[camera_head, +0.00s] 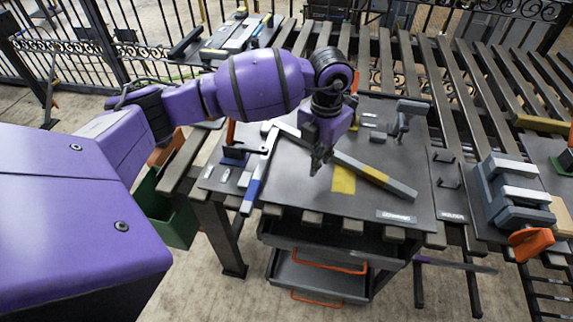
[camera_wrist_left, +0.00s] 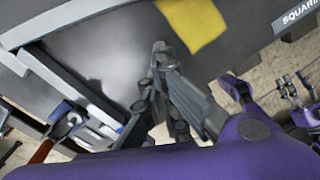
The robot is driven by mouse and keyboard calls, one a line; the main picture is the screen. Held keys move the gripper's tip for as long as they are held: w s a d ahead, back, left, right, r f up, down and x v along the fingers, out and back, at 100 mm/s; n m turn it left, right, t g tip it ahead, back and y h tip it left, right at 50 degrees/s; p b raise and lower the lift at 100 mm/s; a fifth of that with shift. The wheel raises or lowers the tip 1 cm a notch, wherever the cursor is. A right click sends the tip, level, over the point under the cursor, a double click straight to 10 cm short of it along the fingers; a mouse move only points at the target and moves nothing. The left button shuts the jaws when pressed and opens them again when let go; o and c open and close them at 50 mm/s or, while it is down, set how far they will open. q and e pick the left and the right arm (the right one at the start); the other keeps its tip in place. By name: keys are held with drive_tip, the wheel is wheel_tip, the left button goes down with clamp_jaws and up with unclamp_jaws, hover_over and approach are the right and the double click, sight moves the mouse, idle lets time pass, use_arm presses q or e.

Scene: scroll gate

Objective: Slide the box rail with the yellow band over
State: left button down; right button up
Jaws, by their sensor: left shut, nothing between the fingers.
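My left gripper (camera_head: 317,166) points down, shut and empty, close to the rail's near side and left of the patch. It hides part of the rail, and I cannot tell whether it touches. In the left wrist view the fingers (camera_wrist_left: 160,62) show above the dark tabletop. My right gripper is not in view.
A second rail with a blue band (camera_head: 251,192) meets the first near its left end. A grey clamp (camera_head: 402,116) stands at the back right.

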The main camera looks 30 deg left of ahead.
sight(317, 179)
use_arm(q)
drive_tip(key=f, duration=0.5)
drive_tip(key=shift+w+f, duration=0.2)
drive_tip(key=shift+w, duration=0.05)
drive_tip(key=w, duration=0.3)
drive_tip(key=shift+w+d+r, duration=0.1)
drive_tip(key=shift+d+r, duration=0.05)
drive_tip(key=shift+d, duration=0.25)
drive_tip(key=shift+w, duration=0.25)
drive_tip(key=shift+w, duration=0.1)
